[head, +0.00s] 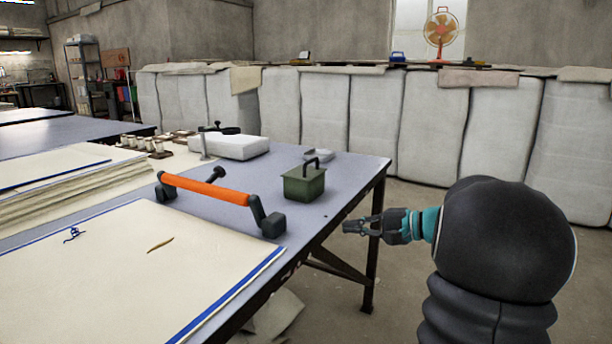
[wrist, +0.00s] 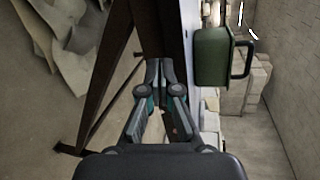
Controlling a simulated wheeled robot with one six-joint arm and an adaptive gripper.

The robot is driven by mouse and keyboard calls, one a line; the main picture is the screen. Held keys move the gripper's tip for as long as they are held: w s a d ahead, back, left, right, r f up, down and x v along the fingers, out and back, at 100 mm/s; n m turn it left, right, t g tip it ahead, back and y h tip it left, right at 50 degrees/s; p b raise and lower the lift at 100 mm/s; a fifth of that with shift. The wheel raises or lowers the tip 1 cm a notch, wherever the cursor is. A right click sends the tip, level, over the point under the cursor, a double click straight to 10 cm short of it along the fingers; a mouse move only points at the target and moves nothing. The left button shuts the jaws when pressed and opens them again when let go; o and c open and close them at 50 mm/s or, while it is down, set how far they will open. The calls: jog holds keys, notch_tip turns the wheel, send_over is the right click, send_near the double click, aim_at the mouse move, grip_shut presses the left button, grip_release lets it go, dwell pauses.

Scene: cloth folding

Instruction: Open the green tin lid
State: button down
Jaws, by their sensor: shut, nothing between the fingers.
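The green tin (head: 303,187) stands upright on the table near its right edge, with its lid on and a black handle (head: 311,161) on top. In the wrist view the green tin (wrist: 212,56) appears sideways at the upper right, its black handle (wrist: 243,58) pointing right. My gripper (head: 346,227) is shut and empty, just off the table's right edge, lower and to the right of the tin, and apart from it. In the wrist view my gripper (wrist: 159,66) points toward the table edge and leg, left of the tin.
The table (head: 345,170) has an edge between my gripper and the tin. An orange-handled tool (head: 205,190) lies left of the tin, and a white block (head: 235,147) lies behind. Cloth sheets (head: 130,265) cover the near left. Open floor lies right of the table.

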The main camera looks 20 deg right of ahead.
aim_at(312, 160)
jog(key=w+d+r+n+t+y, duration=0.1)
jog(key=w+d+r+t+y, duration=0.1)
jog(key=d+r+t, duration=0.5)
jog(key=w+a+r, duration=0.1)
jog(key=w+a, duration=0.2)
jog(key=w+a+r+g, duration=0.1)
jog(key=w+a, duration=0.2)
jog(key=w, duration=0.1)
jog(key=w+a+r+g, duration=0.1)
jog(key=w+a+r, duration=0.1)
jog(key=w+a, duration=0.1)
jog(key=shift+w+a, duration=0.1)
jog(key=shift+w, duration=0.3)
jog(key=shift+a+r, duration=0.1)
jog(key=shift+r, duration=0.05)
jog(key=shift+r+g+p, duration=0.2)
jog(key=shift+g+p, duration=0.1)
jog(key=shift+p, duration=0.15)
